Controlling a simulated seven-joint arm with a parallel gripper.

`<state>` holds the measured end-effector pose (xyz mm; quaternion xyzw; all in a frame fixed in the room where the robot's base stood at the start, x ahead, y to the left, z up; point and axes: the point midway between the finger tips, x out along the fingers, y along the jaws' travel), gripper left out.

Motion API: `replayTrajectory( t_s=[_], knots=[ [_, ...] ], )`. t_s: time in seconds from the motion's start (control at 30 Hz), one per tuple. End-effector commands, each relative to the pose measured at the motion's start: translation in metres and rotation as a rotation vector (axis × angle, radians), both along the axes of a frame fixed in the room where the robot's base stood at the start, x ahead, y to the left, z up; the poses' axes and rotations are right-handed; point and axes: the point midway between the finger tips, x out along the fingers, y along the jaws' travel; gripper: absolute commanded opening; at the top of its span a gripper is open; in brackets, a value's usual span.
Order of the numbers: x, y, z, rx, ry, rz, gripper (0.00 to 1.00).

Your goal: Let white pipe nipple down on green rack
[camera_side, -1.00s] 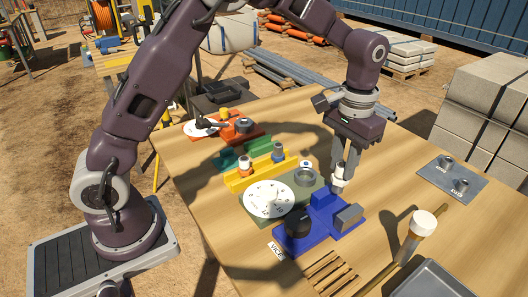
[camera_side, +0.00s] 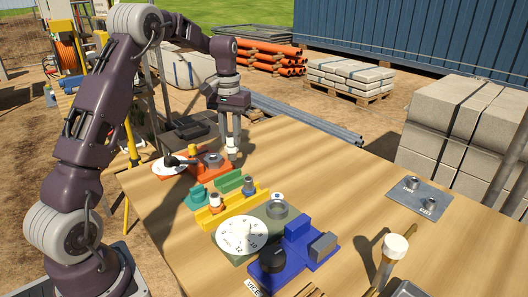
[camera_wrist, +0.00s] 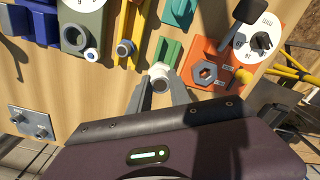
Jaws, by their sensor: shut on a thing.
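My gripper (camera_side: 231,143) is shut on the white pipe nipple (camera_side: 231,154) and holds it upright, pointing down, beyond the racks and to the right of the orange fixture. In the wrist view, the nipple's round open end (camera_wrist: 159,78) shows between the fingertips. The green rack (camera_side: 229,181) is a short bar behind the yellow rack. In the wrist view the green rack (camera_wrist: 168,51) lies just above the nipple, close to it in the picture. I cannot tell the exact height of the nipple. The part of the table below it is partly hidden.
The yellow rack (camera_side: 205,219) holds two fittings. A teal block (camera_side: 197,194) stands beside it. The orange fixture (camera_side: 211,171) with a dial lies close to my gripper. An olive plate (camera_side: 270,228) and a blue vice (camera_side: 319,262) lie nearer the camera.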

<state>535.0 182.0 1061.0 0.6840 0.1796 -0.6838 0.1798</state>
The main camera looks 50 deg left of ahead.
Motion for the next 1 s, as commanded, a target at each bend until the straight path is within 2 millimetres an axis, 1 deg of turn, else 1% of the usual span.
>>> replayTrajectory(
  t_s=[0.03, 0.1, 0.4, 0.47, 0.73, 0.83, 1.0],
  knots=[
    [-0.003, 0.007, 0.001, -0.001, 0.0, 0.013, 0.0],
    [-0.005, 0.013, 0.001, -0.001, 0.0, 0.023, 0.0],
    [-0.005, 0.013, 0.0, 0.0, 0.0, 0.025, 0.0],
    [-0.006, 0.013, -0.004, -0.001, 0.002, 0.025, 0.0],
    [-0.005, 0.013, -0.039, -0.001, 0.002, 0.025, 0.0],
    [-0.006, 0.012, -0.047, -0.001, 0.001, 0.025, 0.0],
    [-0.005, 0.013, -0.049, 0.0, -0.001, 0.025, 0.0]
  ],
)
